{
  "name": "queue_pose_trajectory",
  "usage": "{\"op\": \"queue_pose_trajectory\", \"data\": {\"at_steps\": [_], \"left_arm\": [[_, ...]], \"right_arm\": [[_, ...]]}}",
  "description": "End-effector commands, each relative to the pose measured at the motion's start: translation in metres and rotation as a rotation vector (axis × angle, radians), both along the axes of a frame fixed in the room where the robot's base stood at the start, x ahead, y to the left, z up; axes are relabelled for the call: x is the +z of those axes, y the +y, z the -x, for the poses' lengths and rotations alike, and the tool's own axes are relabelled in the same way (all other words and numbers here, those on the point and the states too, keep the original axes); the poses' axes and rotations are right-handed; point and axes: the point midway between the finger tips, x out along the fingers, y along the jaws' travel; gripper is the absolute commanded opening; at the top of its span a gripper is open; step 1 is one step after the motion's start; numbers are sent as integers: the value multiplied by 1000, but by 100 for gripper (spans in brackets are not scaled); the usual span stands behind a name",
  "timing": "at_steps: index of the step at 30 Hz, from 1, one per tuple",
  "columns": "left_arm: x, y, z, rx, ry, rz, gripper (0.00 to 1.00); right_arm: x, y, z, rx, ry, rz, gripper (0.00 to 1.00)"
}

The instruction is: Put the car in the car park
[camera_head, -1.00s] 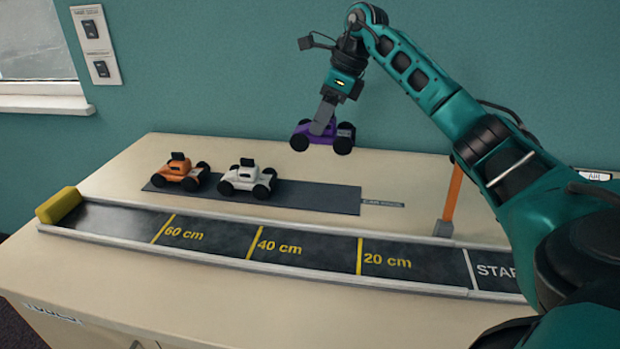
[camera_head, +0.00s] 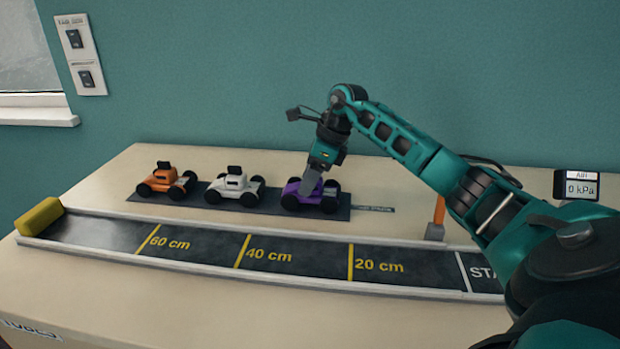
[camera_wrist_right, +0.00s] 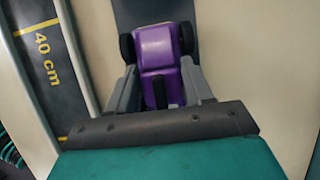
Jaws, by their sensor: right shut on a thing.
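A purple car (camera_head: 318,201) with black wheels is at the right part of the dark grey car park strip (camera_head: 341,212). It looks level and on or just above the strip; I cannot tell if its wheels touch. My right gripper (camera_head: 310,188) reaches down from above and is shut on the car. In the right wrist view the purple car (camera_wrist_right: 163,55) sits between the two grey fingers of the right gripper (camera_wrist_right: 162,88), over the dark strip. My left gripper is not in view.
A white car (camera_head: 235,187) and an orange car (camera_head: 167,181) stand on the strip to the left. In front runs a black track (camera_head: 300,262) with distance marks and a yellow block (camera_head: 39,216) at its left end. An orange post (camera_head: 438,210) stands to the right.

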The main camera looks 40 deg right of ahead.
Motion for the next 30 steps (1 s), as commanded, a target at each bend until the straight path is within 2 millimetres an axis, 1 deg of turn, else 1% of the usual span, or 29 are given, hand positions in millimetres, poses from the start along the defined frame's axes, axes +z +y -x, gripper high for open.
{"op": "queue_pose_trajectory", "data": {"at_steps": [3, 17, 18, 25, 26, 30], "left_arm": [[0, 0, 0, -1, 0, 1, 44], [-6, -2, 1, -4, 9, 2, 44], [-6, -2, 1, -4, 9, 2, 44], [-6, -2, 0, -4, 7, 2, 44], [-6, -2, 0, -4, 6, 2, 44], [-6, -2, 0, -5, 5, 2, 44]], "right_arm": [[0, 0, 0, 0, 0, 0, 18], [-15, 0, 1, 1, 9, 2, 18], [-17, 0, 2, 0, 11, 2, 53], [-18, 1, 2, 2, 17, 1, 75], [-18, 1, 2, 3, 18, 1, 76], [-19, 2, 3, 5, 19, -1, 76]]}}
